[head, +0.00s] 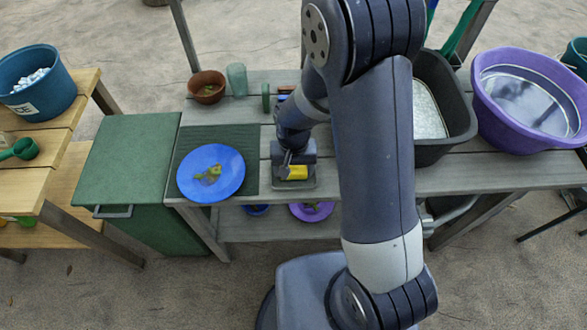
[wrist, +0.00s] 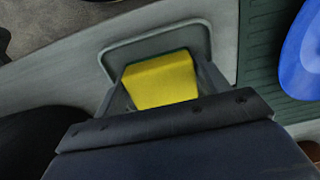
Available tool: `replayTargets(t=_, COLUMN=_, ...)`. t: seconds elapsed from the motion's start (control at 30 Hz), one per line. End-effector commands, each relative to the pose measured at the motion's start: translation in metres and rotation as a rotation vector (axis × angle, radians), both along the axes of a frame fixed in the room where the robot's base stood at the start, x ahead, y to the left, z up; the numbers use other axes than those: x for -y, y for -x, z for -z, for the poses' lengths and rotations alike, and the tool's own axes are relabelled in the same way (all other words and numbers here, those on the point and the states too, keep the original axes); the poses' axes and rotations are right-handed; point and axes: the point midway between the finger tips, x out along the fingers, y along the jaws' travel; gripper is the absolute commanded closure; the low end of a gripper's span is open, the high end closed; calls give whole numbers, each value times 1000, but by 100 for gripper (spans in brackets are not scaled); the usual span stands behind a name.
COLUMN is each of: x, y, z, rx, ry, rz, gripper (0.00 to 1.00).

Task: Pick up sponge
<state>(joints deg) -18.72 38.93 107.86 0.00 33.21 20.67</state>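The yellow sponge (head: 298,173) lies on a small grey tray (head: 290,184) on the grey table, just right of the green mat. In the wrist view the sponge (wrist: 162,81) shows between the two fingers of my gripper (wrist: 165,88), with the tray rim (wrist: 150,40) beyond it. My gripper (head: 290,163) is low over the tray, with one finger on each side of the sponge. A narrow gap seems to show at the left finger, so the gripper looks open around it. The dark gripper body hides the sponge's near part.
A blue plate (head: 211,173) with food lies on the dark green mat (head: 250,150). A brown bowl (head: 207,87) and a glass (head: 237,79) stand behind. A dark basin (head: 455,110) and a purple tub (head: 530,100) stand at the right.

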Motion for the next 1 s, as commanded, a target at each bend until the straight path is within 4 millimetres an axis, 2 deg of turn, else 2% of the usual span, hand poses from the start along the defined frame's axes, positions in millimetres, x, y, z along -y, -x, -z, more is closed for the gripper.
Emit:
replayTargets(t=0.03, x=0, y=0, z=0, rx=0, ry=0, rz=0, gripper=34)
replayTargets(t=0.3, x=0, y=0, z=0, rx=0, ry=0, rz=0, gripper=56)
replayTargets(t=0.6, x=0, y=-1, z=-4, rx=2, ry=-1, rz=0, gripper=57)
replayTargets(t=0.77, x=0, y=-1, z=-25, rx=5, ry=-2, rz=0, gripper=57)
replayTargets(t=1.0, x=0, y=-1, z=-70, rx=6, ry=-2, rz=0, gripper=57)
